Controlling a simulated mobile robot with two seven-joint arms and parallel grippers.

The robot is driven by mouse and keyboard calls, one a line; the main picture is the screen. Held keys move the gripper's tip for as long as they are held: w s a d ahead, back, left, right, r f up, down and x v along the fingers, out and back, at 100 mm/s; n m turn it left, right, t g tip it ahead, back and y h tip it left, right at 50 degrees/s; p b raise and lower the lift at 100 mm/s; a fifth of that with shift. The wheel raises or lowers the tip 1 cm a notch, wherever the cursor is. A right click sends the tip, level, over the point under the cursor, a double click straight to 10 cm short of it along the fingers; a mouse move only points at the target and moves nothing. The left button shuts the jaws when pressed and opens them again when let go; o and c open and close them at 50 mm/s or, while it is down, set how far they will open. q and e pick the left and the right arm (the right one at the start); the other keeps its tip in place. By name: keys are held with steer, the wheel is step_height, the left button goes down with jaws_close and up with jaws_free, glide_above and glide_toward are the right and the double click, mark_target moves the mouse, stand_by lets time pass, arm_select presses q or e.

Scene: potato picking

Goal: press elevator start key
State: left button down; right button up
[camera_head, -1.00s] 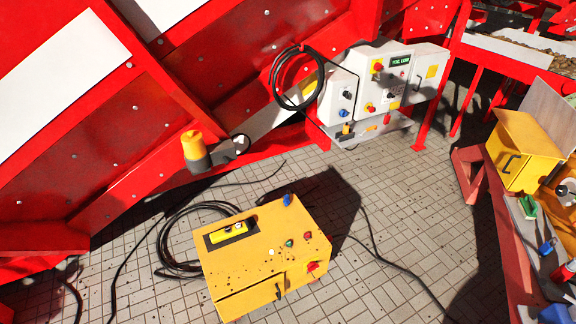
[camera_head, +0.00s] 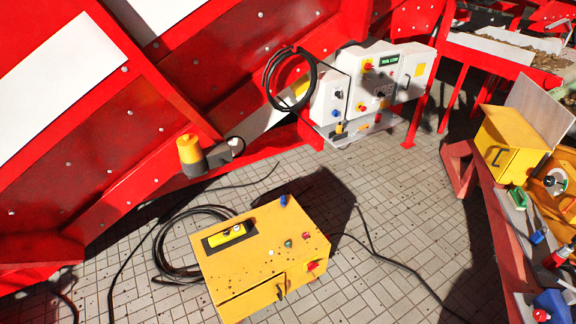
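A yellow control box (camera_head: 262,262) stands on the paved floor at lower centre. Its top carries a dark panel with a yellow strip (camera_head: 228,233), a blue knob (camera_head: 283,200), and small green, white and red buttons (camera_head: 306,236). A red knob (camera_head: 312,266) sits on its front side. A white control cabinet (camera_head: 382,80) on the red machine has a small green-lit display (camera_head: 389,60), red and yellow knobs and a handle. Which key is the elevator start key I cannot tell. Neither of my grippers is in view.
The red machine frame (camera_head: 150,150) fills the left and back. A coiled black cable (camera_head: 293,78) hangs by the cabinet. Black cables (camera_head: 165,262) lie on the floor. A bench (camera_head: 500,215) with a yellow box (camera_head: 508,145) and tools stands right.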

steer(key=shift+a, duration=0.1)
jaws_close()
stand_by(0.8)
